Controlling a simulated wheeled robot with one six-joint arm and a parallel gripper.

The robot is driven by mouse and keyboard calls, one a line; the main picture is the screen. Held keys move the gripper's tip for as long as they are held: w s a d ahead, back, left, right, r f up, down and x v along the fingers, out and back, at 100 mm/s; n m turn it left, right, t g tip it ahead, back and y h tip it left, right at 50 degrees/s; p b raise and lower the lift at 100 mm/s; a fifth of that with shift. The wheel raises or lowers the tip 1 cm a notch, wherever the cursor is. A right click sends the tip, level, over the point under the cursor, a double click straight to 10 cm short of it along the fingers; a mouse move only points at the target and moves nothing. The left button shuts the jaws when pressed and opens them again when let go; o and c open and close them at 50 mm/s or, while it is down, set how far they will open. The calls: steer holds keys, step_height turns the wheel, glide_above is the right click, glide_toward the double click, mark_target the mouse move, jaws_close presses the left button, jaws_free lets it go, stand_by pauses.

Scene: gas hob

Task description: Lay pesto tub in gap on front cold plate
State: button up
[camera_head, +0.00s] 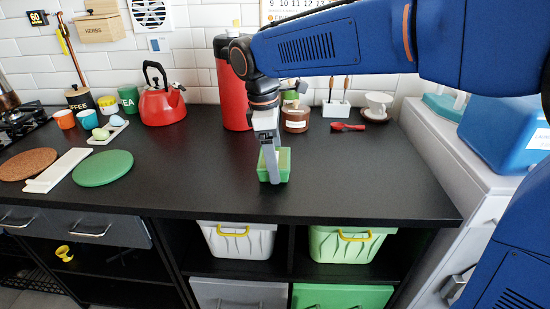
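A green tub (285,166), which I take to be the pesto tub, is at the front middle of the black counter. My gripper (271,165) points down at it, with one grey finger across its near side. The other finger is hidden, so I cannot tell whether the gripper is closed on the tub. The tub seems to be at or just above the counter. At the left, a long white plate (57,170) lies between a brown round mat and a green round mat. A second white plate (93,142) behind it carries small pale things.
The brown mat (27,163) and green mat (103,168) flank the front white plate. Small cups, a red kettle (162,104) and a red cylinder (231,95) stand behind. A brown jar (295,120) is behind my gripper. The counter between green mat and tub is clear.

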steer(key=shift+f, duration=0.1)
steer(key=o, duration=1.2)
